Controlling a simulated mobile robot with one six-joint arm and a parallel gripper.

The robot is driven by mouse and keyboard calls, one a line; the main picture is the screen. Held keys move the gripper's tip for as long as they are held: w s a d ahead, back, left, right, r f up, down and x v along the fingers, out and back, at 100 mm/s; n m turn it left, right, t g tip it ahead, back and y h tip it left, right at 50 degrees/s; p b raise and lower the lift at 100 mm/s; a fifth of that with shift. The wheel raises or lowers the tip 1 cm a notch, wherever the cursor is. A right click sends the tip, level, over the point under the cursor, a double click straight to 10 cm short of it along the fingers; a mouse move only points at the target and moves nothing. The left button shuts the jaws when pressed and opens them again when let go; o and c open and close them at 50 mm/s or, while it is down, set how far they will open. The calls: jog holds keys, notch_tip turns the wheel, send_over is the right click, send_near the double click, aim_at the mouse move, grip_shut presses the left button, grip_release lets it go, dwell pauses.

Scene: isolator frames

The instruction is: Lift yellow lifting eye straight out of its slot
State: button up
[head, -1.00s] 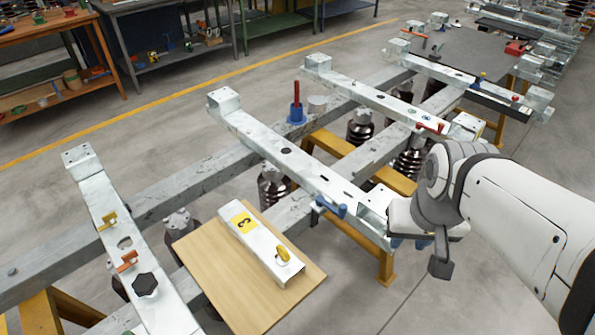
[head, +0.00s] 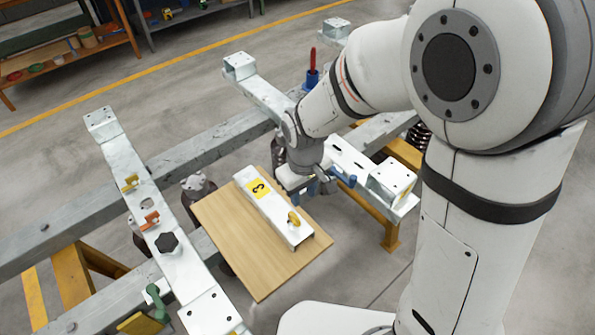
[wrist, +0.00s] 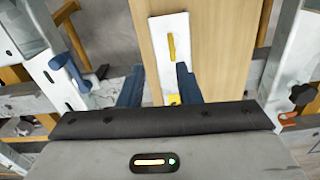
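A yellow lifting eye (head: 293,218) stands upright at the near end of a white box beam (head: 262,207) with a yellow "3" label. The beam lies on a wooden board (head: 232,250). In the wrist view the yellow lifting eye (wrist: 171,47) is ahead of and between the lines of my blue fingers. My gripper (head: 313,188) is just right of the beam in the head view, above it and apart from the eye. In the wrist view my gripper (wrist: 159,68) is open and empty. The eye's lower end is hidden in the beam.
A second yellow piece (head: 130,183), an orange handle (head: 150,219) and a black knob (head: 167,243) sit on the left rail. A blue handle (head: 343,176) sits on the right rail. A red-topped blue piece (head: 311,76) stands farther back. The board around the beam is bare.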

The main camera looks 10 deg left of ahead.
aim_at(291, 212)
jog(key=shift+s+a+f+n, duration=0.15)
jog(key=shift+a+f, duration=0.25)
jog(key=shift+a, duration=0.15)
jog(key=shift+s+a+f+n, duration=0.1)
jog(key=shift+a+f+n, duration=0.05)
jog(key=shift+a+f, duration=0.4)
jog(key=shift+f, duration=0.05)
notch_tip(291, 212, down, 10)
jog(key=b, duration=0.8)
jog(key=shift+c, duration=0.3)
grip_shut()
jog(key=shift+w+a+r, duration=0.2)
jog(key=shift+w+a, duration=0.05)
jog(key=shift+a, duration=0.15)
dwell(0.8)
jog(key=shift+r+p, duration=0.95)
jog(key=shift+r, duration=0.25)
dwell(2.3)
